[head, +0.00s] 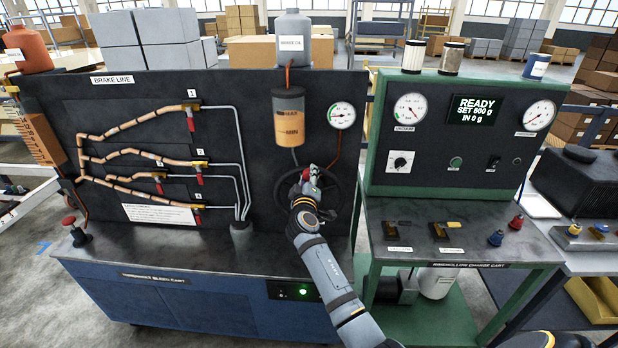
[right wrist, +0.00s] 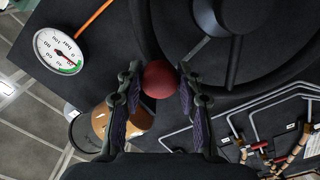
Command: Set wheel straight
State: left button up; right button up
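The dark wheel (head: 357,196) is mounted on the front of the black brake panel, low and right of its middle, partly hidden by my right arm. In the right wrist view its rim (right wrist: 240,80) curves across the top, with spokes running to the hub. A round red knob (right wrist: 159,79) sits at the rim. My right gripper (right wrist: 159,76) has one finger on each side of the knob, close against it, and appears shut on it. In the head view the right gripper (head: 311,174) is at the wheel's upper part. My left gripper is not in view.
A fluid reservoir (head: 289,120) and a pressure gauge (head: 342,115) are just above the wheel. Copper brake lines (head: 135,155) with red-handled valves are to the left. The green charge cart (head: 480,262) stands close on the right, with small parts on its top.

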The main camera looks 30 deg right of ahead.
jog(key=o, duration=0.3)
jog(key=v, duration=0.7)
jog(key=shift+s+a, duration=0.2)
jog(key=shift+f, duration=0.1)
